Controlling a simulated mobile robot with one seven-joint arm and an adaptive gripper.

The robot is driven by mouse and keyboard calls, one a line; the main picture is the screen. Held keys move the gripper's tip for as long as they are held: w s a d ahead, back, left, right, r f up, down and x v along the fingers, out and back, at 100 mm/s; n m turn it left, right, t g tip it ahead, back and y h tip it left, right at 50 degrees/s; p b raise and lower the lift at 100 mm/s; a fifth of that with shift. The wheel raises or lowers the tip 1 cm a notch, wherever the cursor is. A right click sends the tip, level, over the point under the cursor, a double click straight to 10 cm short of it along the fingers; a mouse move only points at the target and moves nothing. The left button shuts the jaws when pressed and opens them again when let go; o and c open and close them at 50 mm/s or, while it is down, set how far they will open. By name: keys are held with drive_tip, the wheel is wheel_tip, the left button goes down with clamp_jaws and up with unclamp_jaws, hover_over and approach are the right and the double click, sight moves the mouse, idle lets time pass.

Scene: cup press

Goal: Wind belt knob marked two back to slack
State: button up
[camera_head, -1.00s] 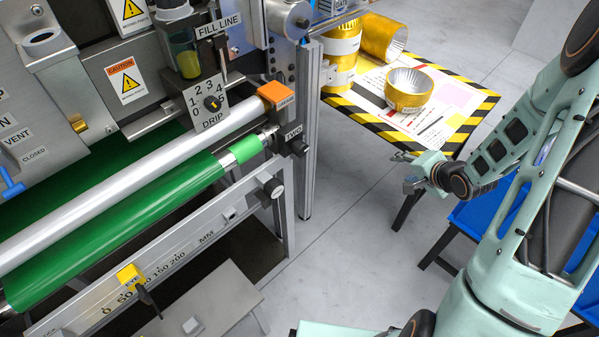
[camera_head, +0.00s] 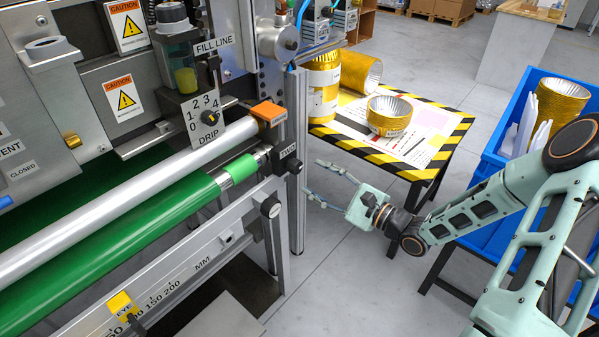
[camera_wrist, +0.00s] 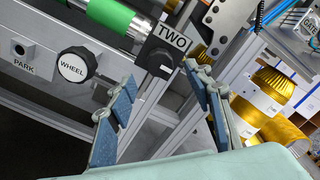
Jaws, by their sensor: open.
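The black belt knob (camera_head: 290,166) under the label TWO sits on the frame post at the right end of the green belt (camera_head: 110,225). In the wrist view the same dark knob (camera_wrist: 157,57) shows just below the TWO label (camera_wrist: 173,42), at the end of the green roller. My gripper (camera_head: 313,178) is open and empty, to the right of the knob and apart from it, with its fingers pointing left. In the wrist view my two fingers (camera_wrist: 163,80) spread below and to either side of the knob. The knob's pointer mark is too small to read.
A black WHEEL knob (camera_wrist: 76,64) is left of TWO, with a PARK fitting (camera_wrist: 20,49) beyond it. An orange block (camera_head: 268,112) sits above the roller end. A striped table (camera_head: 440,150) with gold cups and a blue crate (camera_head: 490,150) stand right. Floor between is clear.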

sight(299, 169)
drive_tip(key=x, duration=0.6)
drive_tip(key=shift+a, duration=0.1)
drive_tip(key=shift+c, duration=0.3)
drive_tip(key=c, duration=1.1)
